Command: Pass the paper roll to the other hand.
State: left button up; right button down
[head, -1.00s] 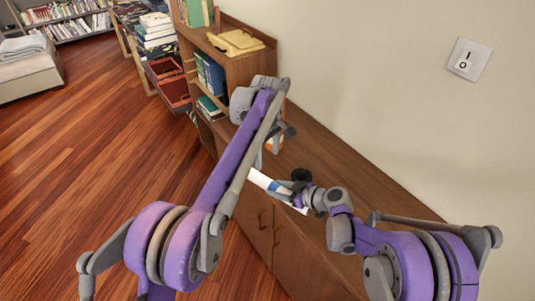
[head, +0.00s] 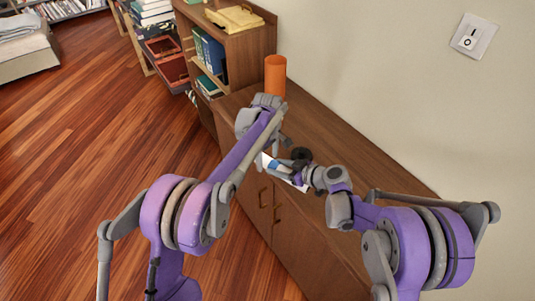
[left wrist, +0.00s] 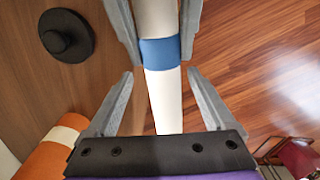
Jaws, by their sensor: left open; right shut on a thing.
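The paper roll is a white tube with a blue band; its white end (head: 265,160) shows between my two arms in the head view. In the left wrist view the roll (left wrist: 164,100) runs from the top edge toward my palm, and the blue band is in full view. My right gripper (head: 285,170) is shut on the roll, partly hiding it. My left gripper (head: 270,149) is open at the roll's far end. In the left wrist view, its fingers (left wrist: 160,73) stand on either side of the roll, with visible gaps.
A wooden cabinet (head: 335,150) runs along the wall below my arms. An orange cylinder (head: 275,75) stands on its far end. A dark round object (head: 301,154) is on the cabinet near the roll.

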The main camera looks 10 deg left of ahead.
pick_arm(q)
grip_shut()
pick_arm(e)
jog(key=shift+s, duration=0.1)
jog(key=shift+c, duration=1)
grip_release()
jog(key=shift+a, duration=0.1)
